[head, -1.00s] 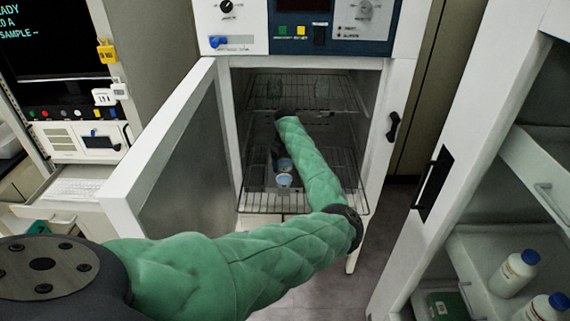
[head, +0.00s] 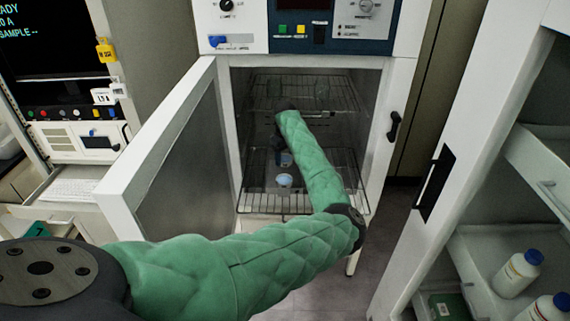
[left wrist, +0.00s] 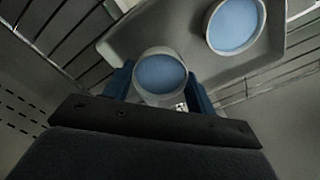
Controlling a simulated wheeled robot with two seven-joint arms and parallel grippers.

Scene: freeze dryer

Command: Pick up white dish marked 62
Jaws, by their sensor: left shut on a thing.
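My left gripper (left wrist: 160,88) is inside the open dryer chamber, its blue fingers shut on a round white dish (left wrist: 160,77) with a pale blue content. The held dish also shows in the head view (head: 286,160), partly hidden by my gripper. A small label shows on its side by the right finger, but its number is too small to read. A second similar dish (left wrist: 234,25) stands on a grey tray (left wrist: 150,27), to the right of the held one. It shows in the head view (head: 284,180) nearer the chamber's opening. My right gripper is out of view.
The dryer door (head: 165,155) stands open to the left of the chamber. Wire shelves (head: 330,190) lie below and above my left arm. A white cabinet with bottles (head: 518,272) stands at the right, and a drawer (head: 65,195) is open at the left.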

